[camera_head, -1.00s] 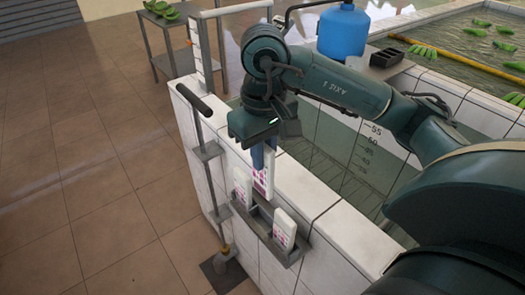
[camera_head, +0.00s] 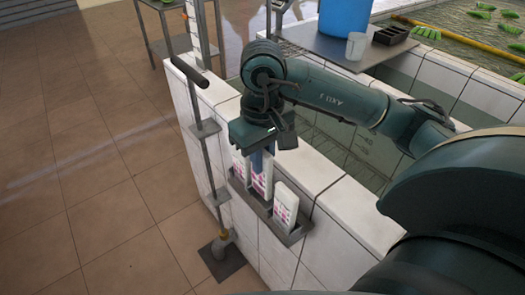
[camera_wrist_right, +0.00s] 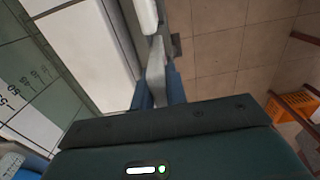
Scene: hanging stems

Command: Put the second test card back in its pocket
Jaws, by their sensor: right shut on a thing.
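My right gripper (camera_head: 259,160) points down over a grey wall rack (camera_head: 268,218) and is shut on the middle test card (camera_head: 262,182), white with pink marks. The held card stands upright between two similar cards, one on the left (camera_head: 240,168) and one on the right (camera_head: 285,207), both in the rack. Its lower end is at the rack's pockets; I cannot tell whether it touches the bottom. In the right wrist view the blue fingers (camera_wrist_right: 158,97) close around the card's pale edge (camera_wrist_right: 156,68), with another white card (camera_wrist_right: 147,14) beyond. My left gripper is not in view.
The rack hangs on a white tiled tank wall (camera_head: 325,190). A long-handled tool (camera_head: 205,140) stands just left of it. A blue container (camera_head: 345,16), a white cup (camera_head: 356,46) and a black tray (camera_head: 390,35) stand behind. The floor at left is clear.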

